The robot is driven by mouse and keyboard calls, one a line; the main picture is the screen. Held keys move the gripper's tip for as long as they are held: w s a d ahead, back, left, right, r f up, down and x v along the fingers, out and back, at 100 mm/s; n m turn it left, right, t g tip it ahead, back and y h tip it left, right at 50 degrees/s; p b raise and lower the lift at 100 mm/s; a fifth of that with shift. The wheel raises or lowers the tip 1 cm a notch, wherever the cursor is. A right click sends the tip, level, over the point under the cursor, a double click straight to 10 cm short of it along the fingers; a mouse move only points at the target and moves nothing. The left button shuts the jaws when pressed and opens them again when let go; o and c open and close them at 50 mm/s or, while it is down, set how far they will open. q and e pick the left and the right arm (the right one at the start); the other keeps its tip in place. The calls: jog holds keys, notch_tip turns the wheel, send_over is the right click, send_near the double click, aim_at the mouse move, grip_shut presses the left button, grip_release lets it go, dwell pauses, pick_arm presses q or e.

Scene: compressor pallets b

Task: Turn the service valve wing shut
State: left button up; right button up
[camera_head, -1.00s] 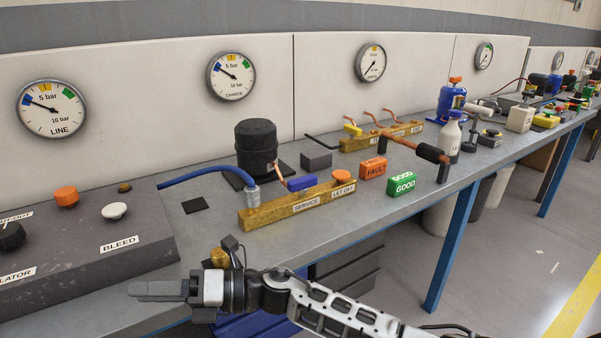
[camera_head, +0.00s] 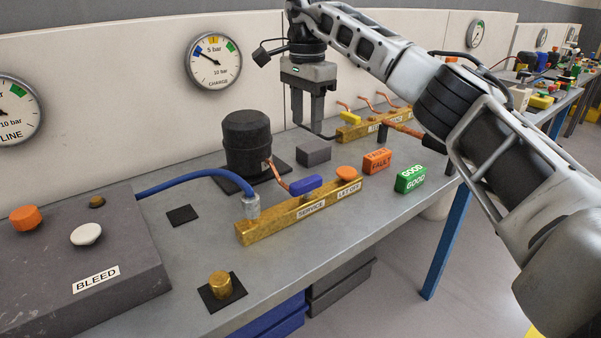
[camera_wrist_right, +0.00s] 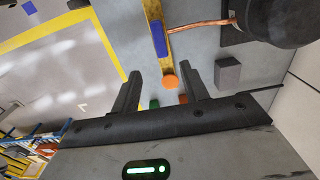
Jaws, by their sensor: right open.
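The service valve wing (camera_head: 306,185) is a blue bar on top of a brass manifold block (camera_head: 265,227), above the label SERVICE. It lies roughly along the block. In the right wrist view the blue wing (camera_wrist_right: 158,40) shows beyond the fingertips, left of centre. An orange knob (camera_head: 349,174) stands on the block's right end, at LET OFF. My right gripper (camera_head: 307,122) is open and empty, with fingers pointing down, high above the bench and behind the block in the head view. My left gripper is out of view.
A black compressor (camera_head: 248,145) stands behind the block, joined by a copper pipe. A blue hose (camera_head: 190,178) reaches the block's left end. A grey block (camera_head: 313,153), orange FAULT block (camera_head: 377,161) and green GOOD block (camera_head: 410,179) stand nearby. A brass cap (camera_head: 220,284) sits in front.

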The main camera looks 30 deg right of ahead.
aim_at(306, 180)
notch_tip(306, 180, down, 14)
jog(key=shift+s+f, duration=0.1)
dwell(0.4)
grip_shut()
